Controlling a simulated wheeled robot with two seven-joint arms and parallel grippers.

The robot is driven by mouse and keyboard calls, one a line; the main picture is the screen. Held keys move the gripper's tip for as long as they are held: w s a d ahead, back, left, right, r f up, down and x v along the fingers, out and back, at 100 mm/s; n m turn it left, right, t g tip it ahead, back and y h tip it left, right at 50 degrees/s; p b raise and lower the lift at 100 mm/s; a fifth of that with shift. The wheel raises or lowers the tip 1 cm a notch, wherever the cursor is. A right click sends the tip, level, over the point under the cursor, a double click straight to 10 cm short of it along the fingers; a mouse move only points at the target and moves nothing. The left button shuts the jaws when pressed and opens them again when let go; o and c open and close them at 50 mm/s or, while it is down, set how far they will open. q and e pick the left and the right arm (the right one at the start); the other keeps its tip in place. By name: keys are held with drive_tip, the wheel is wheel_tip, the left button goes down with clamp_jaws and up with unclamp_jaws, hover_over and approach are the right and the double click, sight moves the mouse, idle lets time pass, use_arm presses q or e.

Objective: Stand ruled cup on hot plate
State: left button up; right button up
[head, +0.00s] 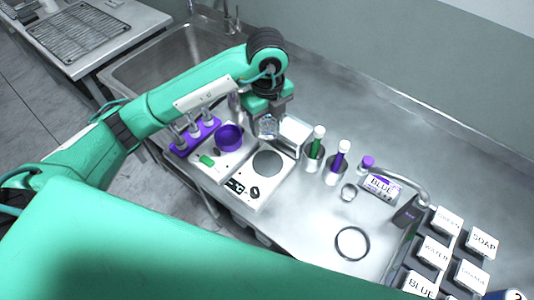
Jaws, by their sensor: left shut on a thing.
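The hot plate (252,188) is a white box with a round dark grey heating disc and dark controls on its front. My left gripper (268,116) hangs down above the back edge of the hot plate. It is shut on a clear cup (268,128), which looks like the ruled cup; its markings are too small to read. The cup appears upright, behind the disc in the picture. I cannot tell its height above the surface. The disc shows bare. My right gripper is not in view.
Left of the hot plate are a purple bowl (229,137) on a white device and a purple rack (198,135). Labelled blocks (446,220) fill the right corner.

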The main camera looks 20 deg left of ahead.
use_arm(q)
drive_tip(key=p, duration=0.1)
hover_over(267, 162)
wheel_tip(267, 162, down, 9)
drive_tip(key=shift+f, duration=0.75)
wheel_tip(267, 162, down, 4)
drive_tip(key=shift+p, duration=0.65)
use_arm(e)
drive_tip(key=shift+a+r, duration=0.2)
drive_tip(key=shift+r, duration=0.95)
use_arm(q)
drive_tip(key=shift+f, duration=0.2)
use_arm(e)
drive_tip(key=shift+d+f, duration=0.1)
use_arm(q)
drive_tip(key=o, duration=1.1)
drive_tip(key=shift+c, duration=0.2)
